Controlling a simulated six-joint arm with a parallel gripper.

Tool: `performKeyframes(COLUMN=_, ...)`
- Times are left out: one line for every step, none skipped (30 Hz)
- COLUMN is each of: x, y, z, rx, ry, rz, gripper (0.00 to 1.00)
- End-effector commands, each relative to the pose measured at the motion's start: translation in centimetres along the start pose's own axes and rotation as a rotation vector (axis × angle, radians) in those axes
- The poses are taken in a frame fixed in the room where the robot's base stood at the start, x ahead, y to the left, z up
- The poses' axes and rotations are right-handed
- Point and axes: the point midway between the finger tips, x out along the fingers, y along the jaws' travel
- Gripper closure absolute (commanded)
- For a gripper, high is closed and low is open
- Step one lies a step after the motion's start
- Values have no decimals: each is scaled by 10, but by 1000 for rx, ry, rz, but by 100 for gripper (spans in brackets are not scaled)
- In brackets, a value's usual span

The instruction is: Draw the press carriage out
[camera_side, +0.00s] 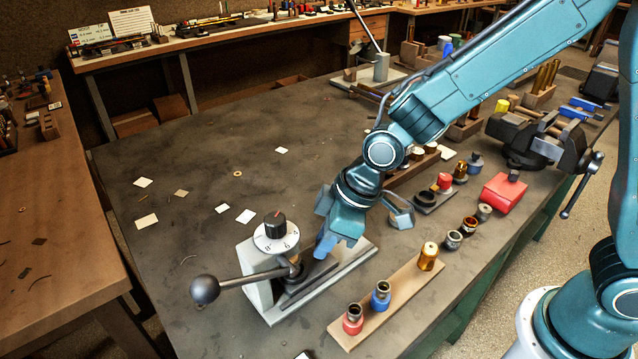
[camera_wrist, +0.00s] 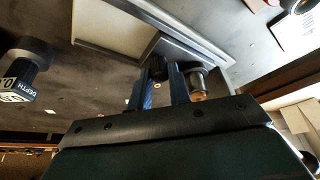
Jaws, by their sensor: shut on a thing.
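The press is a light grey block with a numbered dial and a ball-ended lever (camera_side: 205,289), on a flat base plate near the table's front. The press carriage (camera_side: 308,284) is a dark slide lying along that base. My gripper (camera_side: 326,247) points down over the carriage beside the dial. In the wrist view, my gripper's blue fingers (camera_wrist: 162,88) stand on both sides of a dark knob (camera_wrist: 158,67), which appears to belong to the carriage; they are shut on it. The dial marked DEPTH (camera_wrist: 20,80) is at the left there. The exact contact is partly hidden.
A wooden strip (camera_side: 378,312) with red, blue and brass-topped pieces lies right of the press. A red box (camera_side: 503,192) and a dark vise (camera_side: 530,140) stand farther right. Small paper scraps lie on the table behind; the tabletop left of the press is mostly clear.

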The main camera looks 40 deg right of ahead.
Motion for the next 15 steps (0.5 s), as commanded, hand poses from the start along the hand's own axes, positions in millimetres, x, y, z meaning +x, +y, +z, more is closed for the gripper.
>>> performKeyframes(x=-3, y=8, z=6, rx=6, ry=-1, rz=4, gripper=100)
performKeyframes(x=-4, y=10, z=8, rx=6, ry=-1, rz=4, gripper=100)
performKeyframes(x=-5, y=15, z=12, rx=7, ry=0, rz=4, gripper=100)
performKeyframes(x=-6, y=18, z=15, rx=6, ry=0, rz=4, gripper=100)
performKeyframes(x=-8, y=20, z=18, rx=7, ry=-1, rz=4, gripper=100)
performKeyframes(x=-9, y=24, z=21, rx=6, ry=-1, rz=5, gripper=100)
performKeyframes(x=-10, y=27, z=24, rx=6, ry=0, rz=5, gripper=100)
performKeyframes(x=-11, y=30, z=26, rx=7, ry=0, rz=5, gripper=100)
performKeyframes(x=-13, y=34, z=30, rx=5, ry=0, rz=4, gripper=100)
performKeyframes(x=-14, y=37, z=32, rx=6, ry=0, rz=4, gripper=100)
performKeyframes(x=-15, y=39, z=35, rx=6, ry=0, rz=4, gripper=100)
performKeyframes(x=-16, y=43, z=38, rx=6, ry=-1, rz=5, gripper=100)
performKeyframes(x=-17, y=46, z=41, rx=7, ry=-1, rz=5, gripper=100)
performKeyframes(x=-18, y=48, z=43, rx=6, ry=0, rz=4, gripper=100)
performKeyframes(x=-19, y=51, z=46, rx=5, ry=0, rz=4, gripper=100)
